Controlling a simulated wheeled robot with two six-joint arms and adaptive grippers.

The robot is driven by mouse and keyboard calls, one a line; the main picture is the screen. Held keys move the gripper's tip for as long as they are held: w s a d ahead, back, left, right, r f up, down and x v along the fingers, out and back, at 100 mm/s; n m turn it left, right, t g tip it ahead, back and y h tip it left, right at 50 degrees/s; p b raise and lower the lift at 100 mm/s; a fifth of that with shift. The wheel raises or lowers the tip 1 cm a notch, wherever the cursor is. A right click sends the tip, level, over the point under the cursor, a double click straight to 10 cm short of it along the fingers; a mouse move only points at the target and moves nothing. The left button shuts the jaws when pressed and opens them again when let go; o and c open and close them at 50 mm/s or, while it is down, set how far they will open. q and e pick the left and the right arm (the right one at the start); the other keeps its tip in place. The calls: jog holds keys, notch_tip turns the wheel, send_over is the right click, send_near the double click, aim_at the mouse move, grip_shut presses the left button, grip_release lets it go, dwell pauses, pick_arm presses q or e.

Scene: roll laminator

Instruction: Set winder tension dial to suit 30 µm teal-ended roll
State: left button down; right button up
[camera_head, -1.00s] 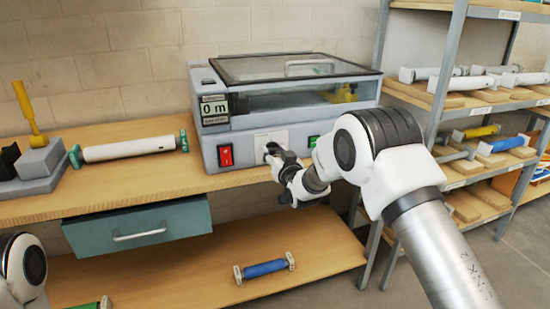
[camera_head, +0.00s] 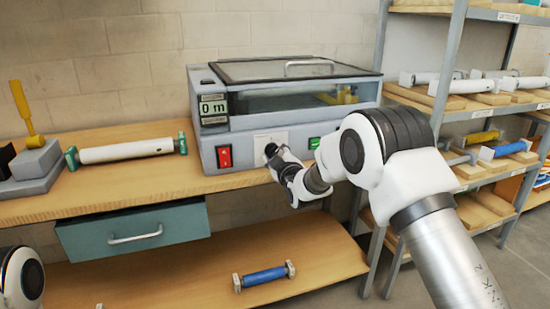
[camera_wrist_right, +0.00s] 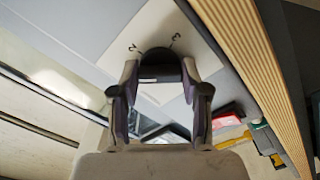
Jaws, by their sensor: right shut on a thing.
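The laminator (camera_head: 290,110) stands on the bench, with a clear lid and a display reading 0 m. The tension dial (camera_wrist_right: 160,68) shows in the right wrist view as a dark knob on a pale plate, with digits that look like 2 and 3 beside it. My right gripper (camera_head: 271,152) is at the machine's front panel; in its wrist view its fingers (camera_wrist_right: 160,84) are shut on the dial from both sides. The dial's pointer is hidden. A white roll with teal ends (camera_head: 125,151) lies on the bench to the left. My left gripper is not in view.
A red switch (camera_head: 224,156) and a green button (camera_head: 314,143) flank the dial plate. A teal drawer (camera_head: 135,235) hangs below the bench. A blue roll (camera_head: 263,277) lies on the lower shelf. A rack of rolls (camera_head: 470,110) stands at right.

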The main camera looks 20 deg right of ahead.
jog(key=n, duration=0.3)
jog(key=n+b, duration=0.1)
jog(key=shift+r+n, duration=0.25)
jog(key=shift+n, duration=0.05)
jog(key=shift+n+b, duration=0.5)
jog(key=shift+n, duration=1.4)
jog(key=o, duration=1.1)
jog(key=shift+w+f, duration=0.1)
jog(key=shift+o, duration=0.2)
jog(key=shift+f, duration=0.1)
